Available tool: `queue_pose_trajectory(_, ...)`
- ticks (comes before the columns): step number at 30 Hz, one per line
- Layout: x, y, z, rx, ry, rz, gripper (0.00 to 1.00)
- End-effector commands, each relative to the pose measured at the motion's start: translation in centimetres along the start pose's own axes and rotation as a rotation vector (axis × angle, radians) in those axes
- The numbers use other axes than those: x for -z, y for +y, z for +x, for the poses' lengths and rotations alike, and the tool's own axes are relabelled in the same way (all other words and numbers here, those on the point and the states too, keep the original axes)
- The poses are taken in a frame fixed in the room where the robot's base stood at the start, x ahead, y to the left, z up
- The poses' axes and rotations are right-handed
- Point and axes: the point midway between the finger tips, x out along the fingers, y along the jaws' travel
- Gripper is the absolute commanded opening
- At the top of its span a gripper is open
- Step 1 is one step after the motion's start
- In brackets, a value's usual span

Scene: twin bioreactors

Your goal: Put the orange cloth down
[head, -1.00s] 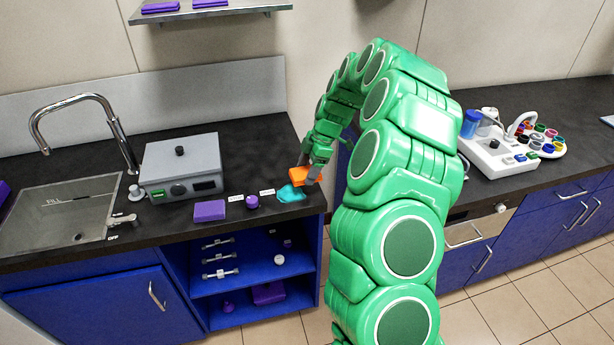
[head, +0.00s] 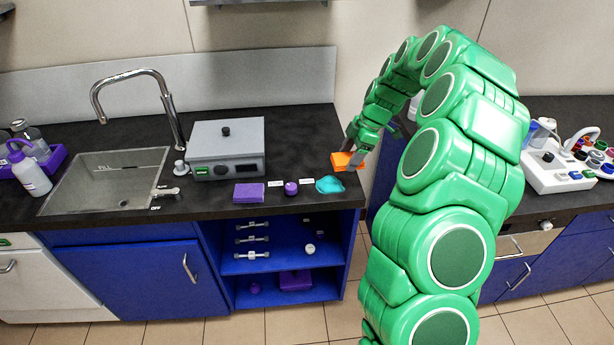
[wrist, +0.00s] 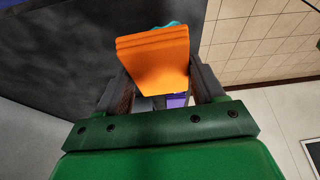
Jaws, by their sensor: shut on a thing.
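My gripper (head: 352,155) is shut on the folded orange cloth (head: 347,161) at the right front corner of the left counter (head: 300,135). In the wrist view the orange cloth (wrist: 155,55) is a thick folded block between the two fingers of my gripper (wrist: 160,85). It seems held just above or at the counter's edge; I cannot tell whether it touches the top. A teal cloth (head: 329,185) lies crumpled on the counter just left of and in front of it. In the wrist view the orange cloth hides most of the teal one.
A purple block (head: 249,193), small labels and a round purple knob (head: 291,188) line the counter's front. A grey device (head: 225,150) and a sink (head: 105,182) stand further left. The counter behind the labels is clear. Open shelves (head: 280,265) lie below.

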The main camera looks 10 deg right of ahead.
Motion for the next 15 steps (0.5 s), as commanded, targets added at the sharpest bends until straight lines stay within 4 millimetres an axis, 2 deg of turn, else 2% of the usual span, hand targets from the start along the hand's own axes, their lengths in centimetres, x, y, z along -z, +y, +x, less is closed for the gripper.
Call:
queue_pose_trajectory(5, 0.3, 0.0, 0.1, 0.0, 0.0, -0.001, 0.44)
queue_pose_trajectory(8, 1.6, 0.0, 0.4, 0.001, -0.002, -0.002, 0.44)
queue_pose_trajectory(11, 4.2, -0.2, 1.0, 0.0, -0.005, -0.001, 0.44)
queue_pose_trajectory(15, 9.6, -1.0, 2.2, 0.001, -0.009, 0.003, 0.44)
